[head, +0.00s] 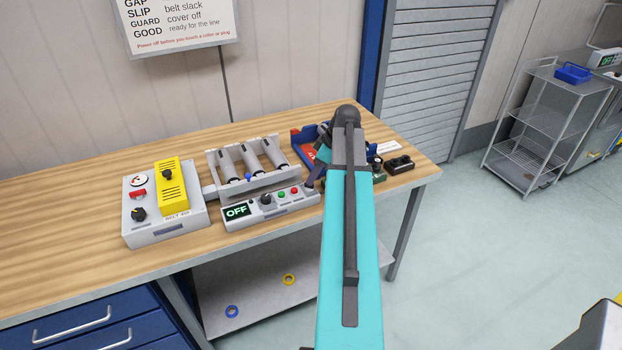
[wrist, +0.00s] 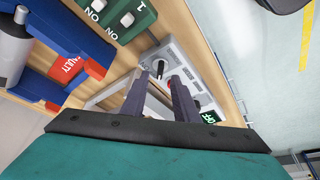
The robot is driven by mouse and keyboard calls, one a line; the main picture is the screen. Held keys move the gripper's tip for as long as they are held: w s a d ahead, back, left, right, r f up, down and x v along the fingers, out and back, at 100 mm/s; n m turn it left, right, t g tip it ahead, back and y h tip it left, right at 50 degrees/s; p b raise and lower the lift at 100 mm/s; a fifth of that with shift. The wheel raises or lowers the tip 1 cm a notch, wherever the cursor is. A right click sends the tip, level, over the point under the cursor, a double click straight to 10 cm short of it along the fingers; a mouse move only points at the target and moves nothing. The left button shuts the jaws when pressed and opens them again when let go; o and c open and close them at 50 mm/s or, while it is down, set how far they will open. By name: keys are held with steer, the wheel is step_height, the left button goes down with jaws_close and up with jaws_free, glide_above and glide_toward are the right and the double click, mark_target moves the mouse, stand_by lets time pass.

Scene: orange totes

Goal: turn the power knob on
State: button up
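The grey control panel (head: 250,217) sits near the bench's front edge. Its display (head: 237,211) reads OFF in green. In the wrist view, the two gripper fingers (wrist: 159,78) are spread apart with nothing held. The panel, with its lit display (wrist: 208,117), lies beyond and between them. The right finger covers part of the panel, and I cannot tell which control is the knob there.
A box with a yellow guard (head: 169,185) and its own dark knob (head: 138,214) stands left on the bench (head: 70,235). A roller unit (head: 250,177) stands behind the panel.

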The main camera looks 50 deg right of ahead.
steer(key=shift+p+x, duration=0.4)
steer(key=shift+x, duration=1.25)
jaws_close()
steer(key=shift+a, duration=0.2)
steer(key=shift+d, duration=0.15)
